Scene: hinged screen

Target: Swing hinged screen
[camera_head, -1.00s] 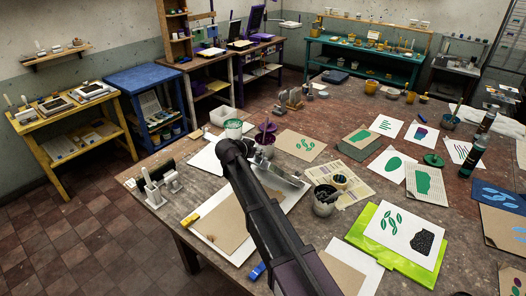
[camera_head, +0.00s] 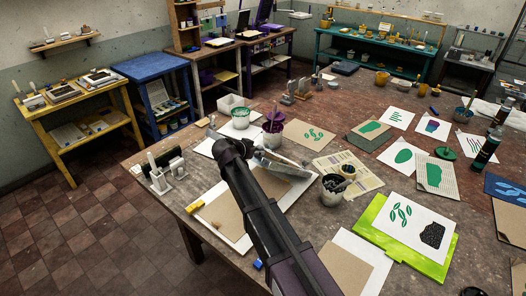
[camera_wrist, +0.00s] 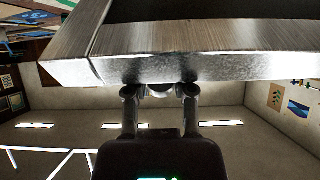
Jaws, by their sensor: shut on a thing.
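The hinged screen's metal frame (camera_wrist: 190,68) crosses the upper wrist view at close range, with dark mesh behind it. My gripper (camera_wrist: 160,90) is shut on the near edge of this frame, with a finger at each side of the middle. A pale metallic bar (camera_head: 285,164) shows just beyond the arm and looks like part of the screen frame. A white-edged board with brown paper (camera_head: 222,211) lies below it. The screen's angle is hard to tell.
Grey clamp-like holders (camera_head: 163,175) stand left of the board. A green cup (camera_head: 240,118), a purple pot (camera_head: 272,131) and a grey pot (camera_head: 332,189) stand around the arm. A lime green sheet (camera_head: 388,250) lies to the right. The floor left of the table is clear.

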